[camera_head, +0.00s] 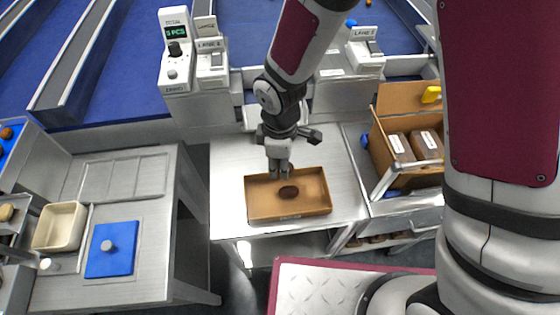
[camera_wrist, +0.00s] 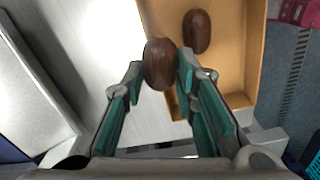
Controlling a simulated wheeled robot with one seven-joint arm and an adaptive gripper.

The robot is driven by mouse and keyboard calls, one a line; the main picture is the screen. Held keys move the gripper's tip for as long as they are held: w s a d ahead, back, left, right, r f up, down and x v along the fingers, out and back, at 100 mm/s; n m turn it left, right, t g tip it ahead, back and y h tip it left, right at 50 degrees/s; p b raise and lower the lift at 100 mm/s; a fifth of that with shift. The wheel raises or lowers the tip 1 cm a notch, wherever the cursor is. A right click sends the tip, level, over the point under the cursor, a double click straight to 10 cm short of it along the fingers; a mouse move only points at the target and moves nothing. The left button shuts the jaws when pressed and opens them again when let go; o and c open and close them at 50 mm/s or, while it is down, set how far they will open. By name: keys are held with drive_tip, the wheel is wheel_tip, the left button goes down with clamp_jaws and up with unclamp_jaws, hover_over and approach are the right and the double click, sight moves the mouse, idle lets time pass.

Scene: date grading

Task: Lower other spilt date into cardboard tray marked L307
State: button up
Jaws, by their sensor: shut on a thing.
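The cardboard tray (camera_head: 310,205) is a shallow brown box on the steel table. It also shows in the wrist view (camera_wrist: 228,65); I cannot read its marking. One dark brown date (camera_head: 288,192) lies on the tray floor and shows in the wrist view (camera_wrist: 196,31). My gripper (camera_head: 281,176) points down at the tray's back left part. In the wrist view, my gripper (camera_wrist: 161,72) is shut on another brown date (camera_wrist: 159,62), held between the teal finger pads. This held date overlaps the tray's edge in that view. I cannot make it out in the head view.
An open carton (camera_head: 376,155) with labelled packs stands on the right. A side table on the left holds a cream bin (camera_head: 60,227) and a blue board (camera_head: 112,250). Machine posts (camera_head: 190,60) stand behind. The steel table left of the tray is clear.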

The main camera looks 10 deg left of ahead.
drive_tip(key=shift+f, duration=0.6)
idle(0.4)
drive_tip(key=o, duration=0.8)
drive_tip(key=shift+r, duration=0.1)
wheel_tip(320, 180, up, 12)
